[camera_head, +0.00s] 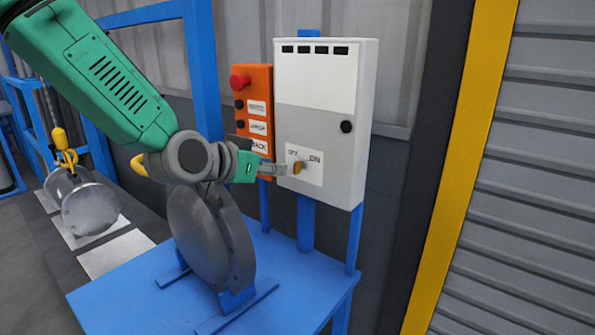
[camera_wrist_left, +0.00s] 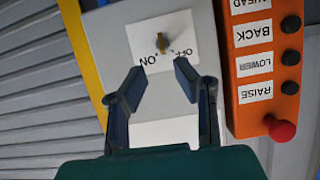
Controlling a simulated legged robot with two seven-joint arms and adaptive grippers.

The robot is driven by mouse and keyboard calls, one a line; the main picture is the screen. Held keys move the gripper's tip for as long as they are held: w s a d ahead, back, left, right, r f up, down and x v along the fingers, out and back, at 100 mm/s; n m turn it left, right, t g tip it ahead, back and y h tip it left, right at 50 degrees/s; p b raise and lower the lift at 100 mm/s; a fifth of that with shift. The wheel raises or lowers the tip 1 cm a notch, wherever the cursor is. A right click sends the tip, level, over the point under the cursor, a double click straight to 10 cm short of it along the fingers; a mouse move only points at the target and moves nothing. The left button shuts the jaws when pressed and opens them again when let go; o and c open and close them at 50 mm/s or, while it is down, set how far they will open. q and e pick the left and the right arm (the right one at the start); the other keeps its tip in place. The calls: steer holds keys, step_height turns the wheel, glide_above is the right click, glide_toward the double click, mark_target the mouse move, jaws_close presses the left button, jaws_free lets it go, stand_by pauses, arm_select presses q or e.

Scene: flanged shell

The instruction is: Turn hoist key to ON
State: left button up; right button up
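The hoist key (camera_head: 298,167) is a small brass-yellow key on a white label (camera_head: 316,174) marked OFF and ON, low on the front of the white control box (camera_head: 318,95). In the left wrist view the key (camera_wrist_left: 162,42) stands nearly upright in the picture, and the lettering is upside down. I cannot tell surely which mark it points at. My left gripper (camera_head: 281,169) is close in front of the key. In the left wrist view its two fingers (camera_wrist_left: 160,75) are open and empty, with the key beyond their tips. My right gripper is in neither view.
An orange button box (camera_head: 255,88) with a red knob (camera_head: 239,82) stands left of the white box. Below my gripper, a grey flanged disc (camera_head: 213,240) stands on the blue table (camera_head: 130,292). A yellow post (camera_head: 463,165) rises at right.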

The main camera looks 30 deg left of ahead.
mark_target(297, 167)
arm_select(q)
steer(key=x, duration=0.9)
steer(key=shift+w+a+p, duration=0.3)
steer(key=shift+w+p, duration=0.05)
steer(key=shift+d, duration=0.2)
jaws_close()
